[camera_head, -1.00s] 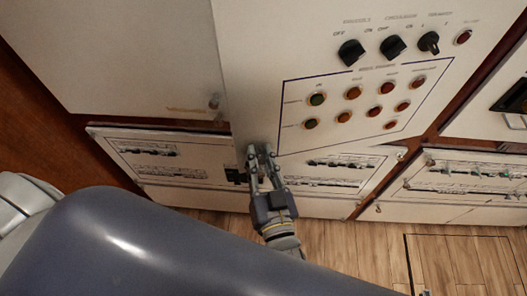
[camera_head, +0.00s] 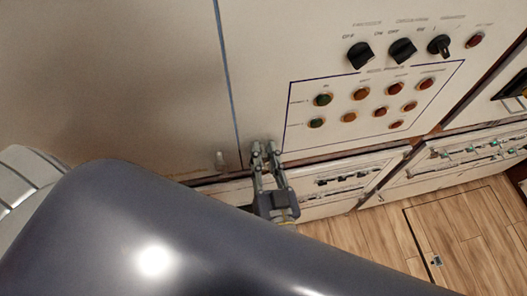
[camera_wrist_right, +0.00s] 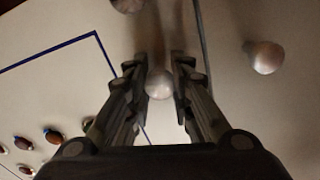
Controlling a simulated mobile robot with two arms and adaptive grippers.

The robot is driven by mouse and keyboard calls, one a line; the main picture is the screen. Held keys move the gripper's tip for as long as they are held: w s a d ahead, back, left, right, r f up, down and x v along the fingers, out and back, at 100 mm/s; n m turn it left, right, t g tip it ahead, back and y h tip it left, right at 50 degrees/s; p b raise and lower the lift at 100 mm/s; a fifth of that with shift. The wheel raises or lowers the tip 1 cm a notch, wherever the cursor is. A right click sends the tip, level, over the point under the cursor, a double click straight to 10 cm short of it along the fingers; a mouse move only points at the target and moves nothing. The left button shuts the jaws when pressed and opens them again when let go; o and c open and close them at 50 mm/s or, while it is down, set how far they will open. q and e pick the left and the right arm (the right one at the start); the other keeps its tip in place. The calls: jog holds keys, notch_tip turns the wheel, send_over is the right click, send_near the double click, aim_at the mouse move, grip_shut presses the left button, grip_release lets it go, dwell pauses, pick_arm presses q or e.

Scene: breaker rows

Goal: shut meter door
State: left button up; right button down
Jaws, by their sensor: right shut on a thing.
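The white door with dials and indicator lights (camera_head: 300,60), which I take for the meter door, stands close beside the plain white panel (camera_head: 110,70) on its left. A thin bluish line runs between their edges. My right gripper (camera_head: 265,150) is at the door's lower left corner. In the right wrist view, my right gripper (camera_wrist_right: 160,80) has its fingers on both sides of a round pale knob (camera_wrist_right: 159,84) and is shut on it. I cannot tell whether the door is fully flush. My left gripper is not in view.
Lower breaker panels (camera_head: 345,180) lie beneath the door. Wooden floor (camera_head: 380,235) is clear at lower right. A large grey part of my arm covers the lower left.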

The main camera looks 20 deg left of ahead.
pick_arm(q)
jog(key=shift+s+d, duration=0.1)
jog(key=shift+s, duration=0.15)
pick_arm(e)
jog(key=shift+w+r, duration=0.15)
jog(key=shift+r, duration=0.2)
jog(key=c, duration=1.4)
grip_release()
jog(key=shift+w+a, duration=0.1)
jog(key=shift+a, duration=0.05)
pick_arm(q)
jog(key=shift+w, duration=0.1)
pick_arm(e)
jog(key=shift+o, duration=0.2)
jog(key=shift+f, duration=0.1)
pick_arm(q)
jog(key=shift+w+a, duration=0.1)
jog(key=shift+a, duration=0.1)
pick_arm(e)
jog(key=shift+f, duration=0.1)
jog(key=shift+s+d+f, duration=0.15)
jog(key=shift+s+d, duration=0.1)
jog(key=shift+s, duration=0.2)
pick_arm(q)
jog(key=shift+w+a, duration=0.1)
pick_arm(e)
jog(key=v, duration=1.1)
